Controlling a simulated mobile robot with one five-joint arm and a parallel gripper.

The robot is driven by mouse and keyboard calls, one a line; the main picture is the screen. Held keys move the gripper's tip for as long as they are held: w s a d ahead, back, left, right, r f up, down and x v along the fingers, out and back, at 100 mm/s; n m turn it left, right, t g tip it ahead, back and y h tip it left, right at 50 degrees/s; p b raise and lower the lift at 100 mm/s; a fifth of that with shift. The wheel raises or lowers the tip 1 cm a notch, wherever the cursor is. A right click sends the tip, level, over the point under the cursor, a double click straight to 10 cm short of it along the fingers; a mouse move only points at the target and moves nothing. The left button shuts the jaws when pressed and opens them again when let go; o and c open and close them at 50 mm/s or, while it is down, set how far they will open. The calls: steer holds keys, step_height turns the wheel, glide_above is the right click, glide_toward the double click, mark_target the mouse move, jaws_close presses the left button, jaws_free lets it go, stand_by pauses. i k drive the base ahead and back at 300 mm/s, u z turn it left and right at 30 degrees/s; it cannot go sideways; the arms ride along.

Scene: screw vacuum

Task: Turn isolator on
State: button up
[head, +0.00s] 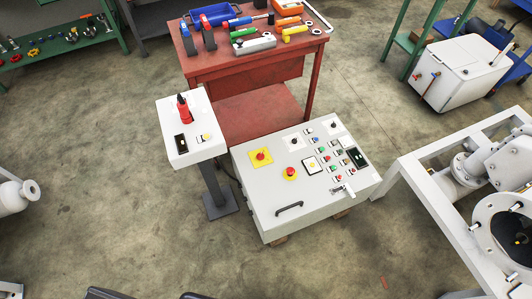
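A white control box (306,178) sits low on the floor in the middle of the head view.
A red workbench (250,69) with tools stands behind the boxes. A white frame with flanged machinery (416,196) stands close on the right. A white tank (462,71) is at the upper right. The floor in front (160,250) is largely clear.

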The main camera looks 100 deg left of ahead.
mark_target(260, 156)
steer(key=u, duration=1.8)
steer(key=k, duration=0.25)
steer(key=u, duration=2.9)
steer(key=i, duration=0.6)
steer(key=u, duration=0.35)
steer(key=k, duration=0.6)
steer(key=z, duration=0.2)
